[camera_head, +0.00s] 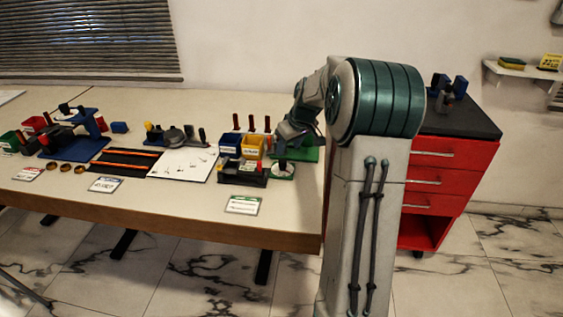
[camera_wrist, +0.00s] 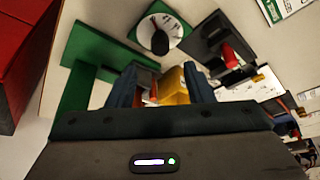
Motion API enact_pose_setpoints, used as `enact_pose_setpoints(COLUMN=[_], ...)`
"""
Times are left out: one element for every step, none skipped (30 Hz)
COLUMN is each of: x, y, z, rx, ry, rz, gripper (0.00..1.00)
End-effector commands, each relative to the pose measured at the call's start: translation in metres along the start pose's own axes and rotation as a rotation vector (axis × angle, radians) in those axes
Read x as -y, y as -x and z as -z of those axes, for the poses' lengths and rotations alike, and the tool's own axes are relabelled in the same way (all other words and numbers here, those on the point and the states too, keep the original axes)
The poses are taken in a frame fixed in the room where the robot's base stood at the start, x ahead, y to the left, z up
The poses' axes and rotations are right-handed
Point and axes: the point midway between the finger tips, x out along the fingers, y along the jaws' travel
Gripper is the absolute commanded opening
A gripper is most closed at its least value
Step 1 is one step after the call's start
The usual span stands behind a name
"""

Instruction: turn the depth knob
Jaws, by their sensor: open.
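A black knob (camera_wrist: 160,42) stands on a round white dial (camera_wrist: 174,31) on a green plate in the wrist view. The same dial (camera_head: 283,171) shows at the right end of the table in the head view, just in front of the green rig base (camera_head: 303,155). I cannot read which knob is labelled depth. My gripper (camera_wrist: 163,74) is open, its two blue-grey fingers spread apart with nothing visibly held between them. The knob appears beyond the fingertips, apart from them. In the head view, my arm hides part of the rig.
A yellow bin (camera_head: 252,147) and a blue bin (camera_head: 230,144) stand left of the rig. A dark block with a red part (camera_wrist: 231,57) is close to the dial. A red drawer cabinet (camera_head: 440,175) stands to the right. A white board (camera_head: 184,164) lies left of the bins.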

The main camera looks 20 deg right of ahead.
Motion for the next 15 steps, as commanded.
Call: enact_pose_setpoints(x=[0.002,0.002,0.001,0.001,0.000,0.000,0.000,-0.001,-0.001,-0.001,-0.002,-0.002,-0.002,-0.002,-0.002], y=[-0.014,-0.020,-0.028,-0.034,-0.039,-0.046,-0.051,-0.055,-0.060,-0.064,-0.067,-0.070,-0.072,-0.074,-0.076], z=[-0.001,-0.001,-0.001,-0.001,-0.001,-0.001,-0.002,-0.002,-0.002,-0.002,-0.002,-0.002,-0.002,-0.002,-0.002], rx=[0.004,0.003,0.003,0.003,0.002,0.003,0.003,0.002,0.002,0.003,0.002,0.001,0.001,0.001,0.001], ry=[0.001,0.000,-0.001,-0.002,-0.002,-0.002,-0.003,-0.003,-0.003,-0.004,-0.004,-0.005,-0.005,-0.005,-0.006], rz=[0.005,0.004,0.004,0.004,0.003,0.002,0.002,0.001,0.001,0.001,0.000,-0.001,-0.001,-0.001,-0.002], gripper=[0.47,0.47,0.47,0.47,0.47,0.47,0.47,0.47,0.47,0.47,0.47,0.47,0.47,0.47,0.47])
